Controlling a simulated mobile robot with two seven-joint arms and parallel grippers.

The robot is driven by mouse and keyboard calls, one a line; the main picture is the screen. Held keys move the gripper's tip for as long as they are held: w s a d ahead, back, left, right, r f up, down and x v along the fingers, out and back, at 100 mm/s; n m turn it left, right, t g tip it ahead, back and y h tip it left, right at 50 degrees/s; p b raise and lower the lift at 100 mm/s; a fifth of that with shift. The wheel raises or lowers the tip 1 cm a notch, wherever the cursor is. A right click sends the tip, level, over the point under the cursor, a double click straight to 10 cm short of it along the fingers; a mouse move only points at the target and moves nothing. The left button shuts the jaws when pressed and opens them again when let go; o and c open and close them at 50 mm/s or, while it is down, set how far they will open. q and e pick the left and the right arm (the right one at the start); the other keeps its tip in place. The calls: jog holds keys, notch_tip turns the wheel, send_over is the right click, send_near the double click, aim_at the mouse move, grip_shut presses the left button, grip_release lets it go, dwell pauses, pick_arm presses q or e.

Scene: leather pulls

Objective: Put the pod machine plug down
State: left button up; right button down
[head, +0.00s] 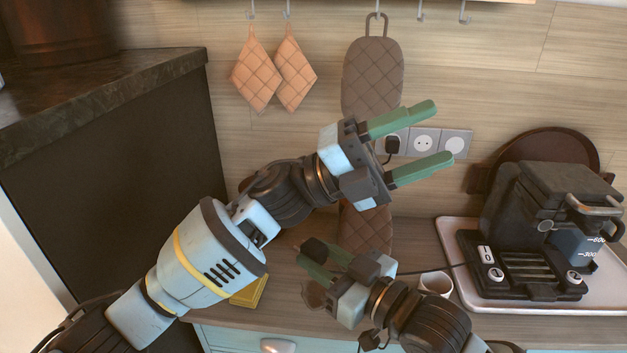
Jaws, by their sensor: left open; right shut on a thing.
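A small black plug (313,246) is held between the green fingertips of my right gripper (314,256), low in the middle of the head view, over the counter. A thin dark cable (430,269) runs from the black pod machine (545,225) at the right toward this gripper, which hides part of it. I cannot tell whether the plug touches the counter. My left gripper (437,134) is open and empty, higher up, with its fingers in front of the wall sockets (424,143). Another black plug (393,145) sits in the left socket, close to that gripper.
The machine stands on a pale pink tray (449,237). A white cup (436,283) stands left of it. A yellow object (250,291) lies on the wooden counter (218,311). Two potholders (255,73) and a quilted mitt (372,75) hang on the wall. A dark cabinet (110,160) bounds the left.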

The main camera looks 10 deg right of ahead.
pick_arm(q)
jog(key=s+d+f+m+g+y, duration=0.1)
jog(key=s+d+m+g+y, duration=0.2)
jog(key=s+m+y, duration=0.15)
jog(key=t+y, duration=1)
jog(key=y, duration=0.8)
send_over(313, 244)
notch_tip(313, 244, down, 6)
jog(key=f, duration=0.1)
jog(key=shift+r+n, duration=0.25)
jog(key=shift+f, duration=0.15)
notch_tip(313, 244, down, 12)
jog(key=shift+r, duration=0.1)
